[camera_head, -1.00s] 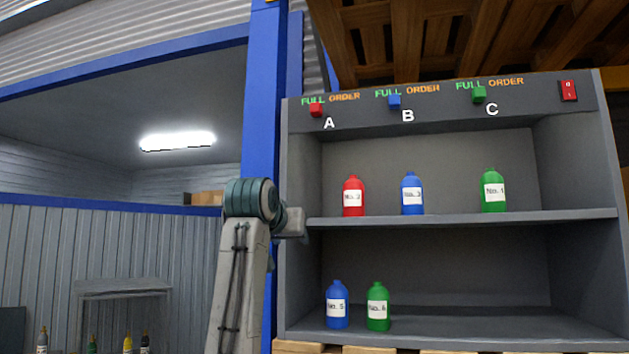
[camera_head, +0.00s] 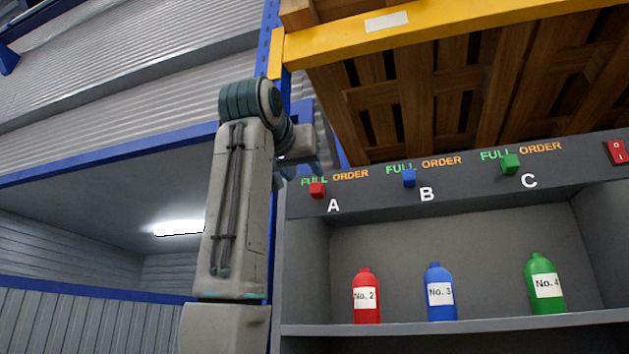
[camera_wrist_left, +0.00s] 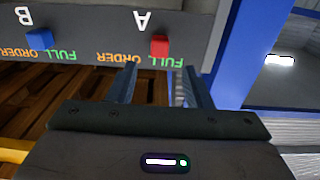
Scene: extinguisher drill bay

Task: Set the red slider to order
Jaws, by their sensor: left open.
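The red slider (camera_head: 317,189) sits on the shelf's top panel above the letter A, below the word FULL and left of ORDER. It also shows in the left wrist view (camera_wrist_left: 160,46), which sees the panel upside down. My left gripper (camera_wrist_left: 160,82) is open and empty. Its two fingers point toward the panel, with the slider just beyond their tips and between them in that view; I see no contact. In the head view my left arm rises at the left of the shelf, and its fingers are mostly hidden behind the wrist. My right gripper is not in view.
A blue slider (camera_head: 409,178) and a green slider (camera_head: 511,164) are on the same panel to the right, with a red switch (camera_head: 617,152) at the far right. A yellow beam (camera_head: 440,32) and wooden pallet hang above. Red, blue and green bottles stand on the shelf below.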

